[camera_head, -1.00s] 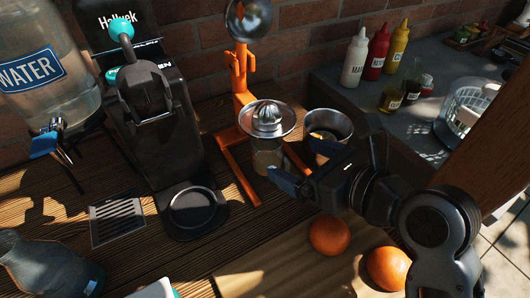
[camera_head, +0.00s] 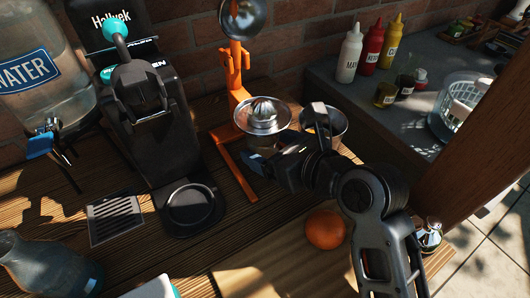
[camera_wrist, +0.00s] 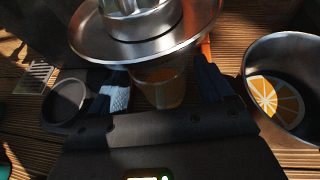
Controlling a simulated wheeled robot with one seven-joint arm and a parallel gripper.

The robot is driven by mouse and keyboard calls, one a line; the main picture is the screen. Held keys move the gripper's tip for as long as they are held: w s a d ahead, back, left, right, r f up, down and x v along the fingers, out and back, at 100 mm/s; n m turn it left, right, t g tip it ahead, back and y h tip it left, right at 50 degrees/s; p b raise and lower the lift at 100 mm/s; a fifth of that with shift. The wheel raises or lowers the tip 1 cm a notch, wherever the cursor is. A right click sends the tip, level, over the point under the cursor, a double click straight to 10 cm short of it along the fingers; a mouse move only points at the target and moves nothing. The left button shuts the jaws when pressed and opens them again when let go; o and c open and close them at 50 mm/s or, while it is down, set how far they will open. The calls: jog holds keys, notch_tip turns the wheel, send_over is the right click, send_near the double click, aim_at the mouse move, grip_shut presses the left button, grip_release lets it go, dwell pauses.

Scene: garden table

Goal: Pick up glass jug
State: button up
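A small clear glass vessel with an orange tint, seemingly the glass jug (camera_wrist: 160,86), stands under the juicer's metal dish in the wrist view. In the head view it is mostly hidden by the dish and my gripper. My gripper (camera_wrist: 164,92) is open, with one finger on each side of the vessel. A narrow gap seems to show on both sides; contact cannot be told. In the head view my gripper (camera_head: 258,166) reaches in low from the right, below the dish.
The orange juicer stand (camera_head: 236,95) carries the metal dish (camera_head: 250,128) right above the vessel. A metal pot (camera_head: 338,122) stands close on the right. A black coffee machine (camera_head: 143,105) is left, a bluish glass bottle (camera_head: 45,265) front left. An orange (camera_head: 325,229) lies in front.

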jog(key=c, duration=0.9)
jog(key=shift+c, duration=0.2)
jog(key=shift+r+p, duration=0.2)
jog(key=shift+p, duration=0.1)
